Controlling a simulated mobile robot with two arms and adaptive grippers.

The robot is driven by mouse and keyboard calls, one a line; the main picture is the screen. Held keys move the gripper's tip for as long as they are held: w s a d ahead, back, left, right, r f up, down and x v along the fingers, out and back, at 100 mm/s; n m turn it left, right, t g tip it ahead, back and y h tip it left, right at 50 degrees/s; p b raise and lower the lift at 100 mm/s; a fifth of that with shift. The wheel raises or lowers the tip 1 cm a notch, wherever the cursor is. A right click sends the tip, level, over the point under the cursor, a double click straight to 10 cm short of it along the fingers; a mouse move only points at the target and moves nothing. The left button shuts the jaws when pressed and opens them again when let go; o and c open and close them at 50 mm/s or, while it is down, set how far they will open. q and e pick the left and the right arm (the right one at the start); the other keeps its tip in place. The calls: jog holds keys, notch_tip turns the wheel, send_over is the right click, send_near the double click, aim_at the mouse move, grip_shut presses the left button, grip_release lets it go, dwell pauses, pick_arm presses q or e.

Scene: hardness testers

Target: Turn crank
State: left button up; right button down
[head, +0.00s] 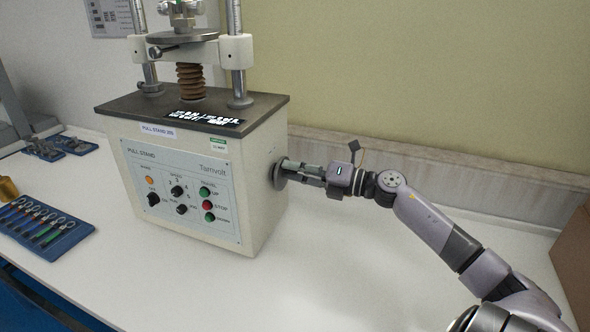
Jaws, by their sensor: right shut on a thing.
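The pull stand (210,165) is a cream box with a dark top plate, and it stands on the white bench. A round metal crank hub (279,174) sits on its right side. My right gripper (306,171) reaches in from the right and is shut on the crank at this hub. The fingers hide most of the crank, so its handle and angle cannot be made out. My left gripper is not in view.
A blue tray (68,238) with several coloured tools lies at the left. More small parts (72,145) lie behind it. Two metal columns (236,60) rise from the stand's top. The bench (330,270) in front of the stand is clear. A brown box (574,262) stands at the right edge.

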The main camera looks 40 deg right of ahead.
jog(key=c, duration=1.5)
grip_release()
jog(key=v, duration=1.2)
jog(key=shift+f, duration=0.15)
